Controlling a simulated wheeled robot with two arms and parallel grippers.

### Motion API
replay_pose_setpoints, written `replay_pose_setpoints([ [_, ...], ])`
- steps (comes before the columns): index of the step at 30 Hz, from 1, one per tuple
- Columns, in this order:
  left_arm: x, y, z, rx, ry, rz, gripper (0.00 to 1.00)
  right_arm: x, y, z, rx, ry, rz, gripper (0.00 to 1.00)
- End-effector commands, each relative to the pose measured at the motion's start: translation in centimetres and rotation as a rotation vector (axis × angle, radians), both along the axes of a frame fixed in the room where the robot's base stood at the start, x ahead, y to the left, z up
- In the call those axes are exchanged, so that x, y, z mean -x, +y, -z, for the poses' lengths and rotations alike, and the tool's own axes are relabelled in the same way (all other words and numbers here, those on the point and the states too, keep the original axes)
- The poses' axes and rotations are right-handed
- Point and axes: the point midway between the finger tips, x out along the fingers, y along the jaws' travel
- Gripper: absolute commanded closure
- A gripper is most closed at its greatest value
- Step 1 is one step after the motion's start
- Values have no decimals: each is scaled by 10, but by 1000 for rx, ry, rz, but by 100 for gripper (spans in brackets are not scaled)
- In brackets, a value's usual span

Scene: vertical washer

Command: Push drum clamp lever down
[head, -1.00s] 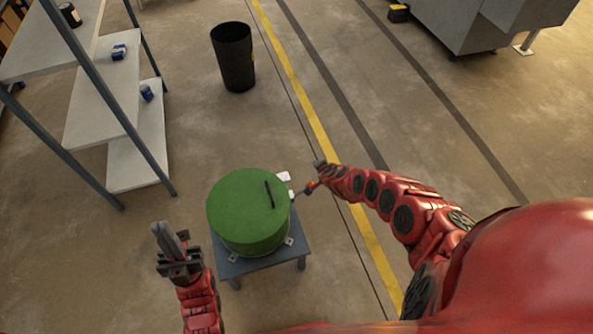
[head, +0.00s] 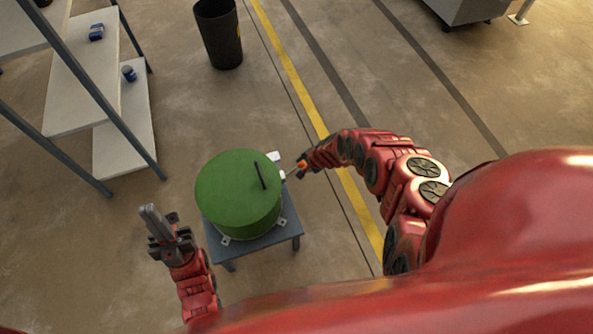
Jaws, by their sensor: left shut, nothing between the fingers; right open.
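A green round drum (head: 238,194) with a dark bar on its lid stands on a small grey table (head: 262,243). A pale clamp lever (head: 274,157) sticks out at the drum's upper right side. Small pale brackets (head: 225,240) show at the drum's base. My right gripper (head: 287,174) is at the drum's right side, just below the lever; its fingers are small and partly hard to see, and I cannot tell whether it touches. My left gripper (head: 152,216) is shut and empty, to the left of the table, apart from the drum.
A grey metal shelf unit (head: 75,95) with small blue items stands at the upper left. A black bin (head: 219,35) stands behind the drum. A yellow floor line (head: 290,62) runs past the table's right. The floor between is clear.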

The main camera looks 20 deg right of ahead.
Motion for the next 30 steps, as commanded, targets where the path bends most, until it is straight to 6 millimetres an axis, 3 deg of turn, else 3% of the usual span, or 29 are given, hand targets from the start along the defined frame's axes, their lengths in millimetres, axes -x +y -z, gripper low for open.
replay_pose_setpoints([
  [1, 0, 0, 11, 0, 0, 0, 100, -3, 3, 13, 3, 0, -5, 54],
  [9, 0, 0, 58, 0, 0, 0, 100, -21, 11, 58, 3, 0, -5, 54],
  [15, 0, 0, 85, 0, 0, 0, 100, -33, 14, 78, 3, 0, -2, 54],
  [21, 0, 0, 96, 0, 0, 0, 100, -38, 17, 85, 1, 1, -2, 54],
  [30, 0, 0, 96, 0, 0, 0, 100, -39, 16, 84, 2, 0, 0, 54],
])
